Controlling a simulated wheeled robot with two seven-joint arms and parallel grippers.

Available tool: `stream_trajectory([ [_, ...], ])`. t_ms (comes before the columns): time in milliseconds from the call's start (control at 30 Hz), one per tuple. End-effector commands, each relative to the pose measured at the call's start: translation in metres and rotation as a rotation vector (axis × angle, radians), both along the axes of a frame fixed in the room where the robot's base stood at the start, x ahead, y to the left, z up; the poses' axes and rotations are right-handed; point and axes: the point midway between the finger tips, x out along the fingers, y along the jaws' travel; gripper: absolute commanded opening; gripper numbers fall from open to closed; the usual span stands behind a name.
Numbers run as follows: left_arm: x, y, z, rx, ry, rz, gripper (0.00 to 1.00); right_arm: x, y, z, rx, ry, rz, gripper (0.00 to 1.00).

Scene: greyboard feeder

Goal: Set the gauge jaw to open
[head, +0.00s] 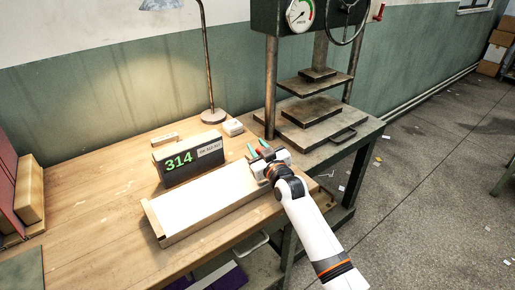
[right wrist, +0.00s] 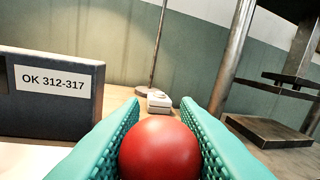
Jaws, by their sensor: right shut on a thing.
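The gauge's dark display box (head: 188,160) stands on the wooden bench and reads 314 in green. Its white label (right wrist: 52,80) reads OK 312-317 in the right wrist view. A wooden tray (head: 152,222) with a white surface lies in front of the box. My right gripper (head: 257,150) is at the tray's right end, with its teal fingers shut on a red ball knob (right wrist: 160,148). The knob sits between both finger pads. The arm hides the gauge jaw and what the knob is fixed to. My left gripper is not in view.
A press (head: 312,110) with steel plates and a dial stands behind my right arm. A lamp (head: 212,116) and a small white block (head: 233,127) are at the back of the bench. The bench's left front is mostly clear.

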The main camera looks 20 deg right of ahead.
Motion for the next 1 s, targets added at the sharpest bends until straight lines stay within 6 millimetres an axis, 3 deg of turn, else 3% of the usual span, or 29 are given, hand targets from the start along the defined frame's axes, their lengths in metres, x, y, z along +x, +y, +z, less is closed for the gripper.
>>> stream_trajectory([
  [233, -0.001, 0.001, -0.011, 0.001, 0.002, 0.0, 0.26, 0.011, -0.032, -0.001, -0.006, -0.002, -0.002, 0.0],
  [533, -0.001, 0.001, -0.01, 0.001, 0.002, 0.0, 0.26, 0.012, -0.035, 0.0, -0.001, 0.0, -0.004, 0.0],
  [567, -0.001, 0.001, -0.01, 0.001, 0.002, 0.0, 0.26, 0.012, -0.035, 0.0, -0.002, 0.0, -0.004, 0.32],
  [667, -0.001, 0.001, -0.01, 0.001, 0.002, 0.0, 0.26, 0.012, -0.035, 0.0, -0.002, 0.0, -0.004, 0.48],
  [1000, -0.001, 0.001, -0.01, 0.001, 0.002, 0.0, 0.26, 0.009, -0.034, 0.0, -0.001, 0.0, -0.001, 0.5],
])
